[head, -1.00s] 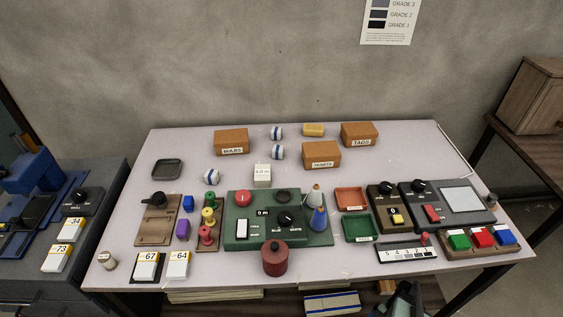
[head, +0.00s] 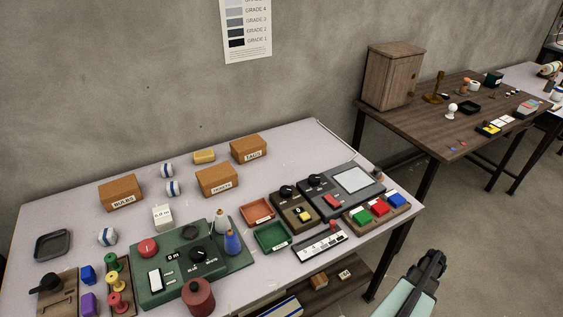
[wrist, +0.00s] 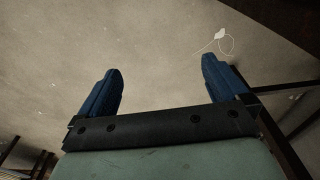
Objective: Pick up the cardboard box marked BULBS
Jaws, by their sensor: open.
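Three brown cardboard boxes with white labels stand on the pale table in the head view. The left one (head: 121,192) has a small label that seems to read BULBS. The middle box (head: 217,181) has a label that is hard to read, and the right box (head: 248,149) seems to read TAGS. My gripper (head: 432,262) is low at the right, off the table's front right edge and far from the boxes. In the wrist view its two blue fingers (wrist: 161,76) are spread apart with nothing between them, over bare floor.
On the pale table (head: 70,205), a green control panel (head: 180,282), red and green trays (head: 272,237), dark instruments (head: 340,187) and colored buttons (head: 379,209) crowd the front. White-and-blue rolls (head: 107,237) lie near the boxes. A wooden table (head: 440,125) with a cabinet (head: 388,75) stands right.

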